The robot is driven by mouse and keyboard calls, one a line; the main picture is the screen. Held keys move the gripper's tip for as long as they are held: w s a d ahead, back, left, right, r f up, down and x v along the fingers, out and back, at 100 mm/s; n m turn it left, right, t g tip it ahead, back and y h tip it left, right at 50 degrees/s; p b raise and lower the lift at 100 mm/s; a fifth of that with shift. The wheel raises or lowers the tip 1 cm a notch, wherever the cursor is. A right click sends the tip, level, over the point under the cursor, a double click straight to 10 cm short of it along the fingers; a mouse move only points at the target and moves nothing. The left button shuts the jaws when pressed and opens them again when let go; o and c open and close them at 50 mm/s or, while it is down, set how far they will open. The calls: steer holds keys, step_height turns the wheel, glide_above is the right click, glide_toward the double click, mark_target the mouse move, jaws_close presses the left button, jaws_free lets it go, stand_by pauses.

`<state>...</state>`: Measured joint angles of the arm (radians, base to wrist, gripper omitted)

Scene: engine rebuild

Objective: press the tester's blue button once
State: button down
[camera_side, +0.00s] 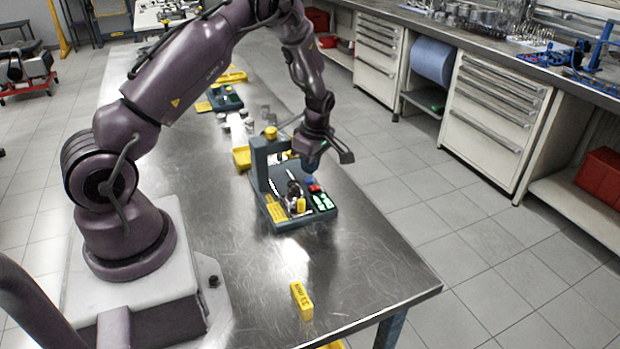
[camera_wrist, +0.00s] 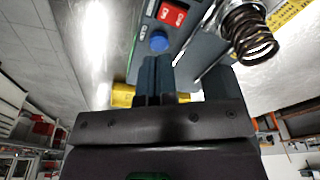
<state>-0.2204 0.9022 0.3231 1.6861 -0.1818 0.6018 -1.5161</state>
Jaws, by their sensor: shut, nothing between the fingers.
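The tester (camera_side: 318,222) is a dark grey-green unit with an upright frame, standing on the metal bench. Its blue button (camera_wrist: 159,42) shows in the wrist view just beyond my fingertips, beside a red rocker switch (camera_wrist: 172,14). In the side view the blue button (camera_side: 308,182) is small, below my gripper (camera_side: 311,170), near the red switch (camera_side: 315,188) and a green display (camera_side: 323,202). My gripper (camera_wrist: 156,60) is shut and empty, pointing down at the panel. A small gap seems to separate fingertips and button; contact cannot be told for sure.
A coil spring (camera_wrist: 250,35) sits on the tester beside the panel. The tester's upright frame (camera_side: 262,165) with a yellow knob (camera_side: 271,132) stands left of my gripper. A yellow block (camera_side: 301,300) lies on the bench (camera_side: 380,275) in front, with clear surface around it.

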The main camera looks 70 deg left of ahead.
mark_target(310, 179)
steer(key=shift+f, duration=0.1)
steer(key=shift+f, duration=1.35)
steer(key=shift+r, duration=3.05)
